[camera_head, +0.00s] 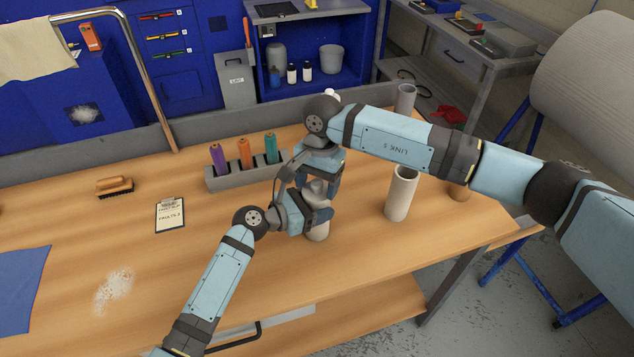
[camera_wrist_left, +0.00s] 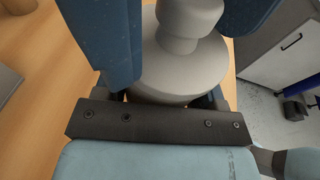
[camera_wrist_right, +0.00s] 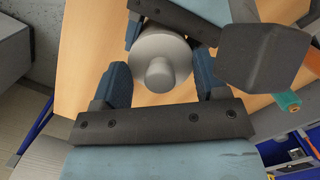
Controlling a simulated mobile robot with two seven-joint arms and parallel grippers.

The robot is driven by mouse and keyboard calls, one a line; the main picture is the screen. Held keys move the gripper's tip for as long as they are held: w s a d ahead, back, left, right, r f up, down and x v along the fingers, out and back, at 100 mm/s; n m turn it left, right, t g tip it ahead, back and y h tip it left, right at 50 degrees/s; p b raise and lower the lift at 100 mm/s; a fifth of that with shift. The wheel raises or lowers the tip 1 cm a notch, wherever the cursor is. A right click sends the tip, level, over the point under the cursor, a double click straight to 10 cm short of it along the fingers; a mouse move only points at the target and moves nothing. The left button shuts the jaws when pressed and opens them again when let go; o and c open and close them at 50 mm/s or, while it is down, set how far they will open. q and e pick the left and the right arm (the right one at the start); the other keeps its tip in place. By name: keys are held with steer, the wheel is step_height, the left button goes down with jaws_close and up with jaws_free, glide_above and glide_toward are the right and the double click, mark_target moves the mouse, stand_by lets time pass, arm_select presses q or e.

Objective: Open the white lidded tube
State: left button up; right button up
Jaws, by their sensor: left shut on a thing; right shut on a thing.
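The white lidded tube (camera_head: 317,233) stands upright on the wooden table. My left gripper (camera_head: 316,216) reaches it from the left and is shut around its body. My right gripper (camera_head: 319,188) comes down from above and is shut on the lid. In the right wrist view the round lid (camera_wrist_right: 150,48) and its central knob (camera_wrist_right: 159,74) sit between the blue fingers. In the left wrist view the tube (camera_wrist_left: 180,72) is between the left fingers. The lid's seam is hard to make out, and the lid appears to be on the tube.
An open pale tube (camera_head: 401,194) stands to the right, another (camera_head: 405,99) farther back. A clipboard (camera_head: 170,215) and a brush (camera_head: 115,187) lie to the left.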

mark_target(315, 185)
steer(key=shift+r, duration=0.2)
stand_by(0.5)
steer(key=shift+r, duration=0.9)
steer(key=shift+r, duration=0.15)
steer(key=shift+r, duration=1.9)
arm_select(q)
steer(key=o, duration=1.4)
steer(key=shift+c, duration=0.2)
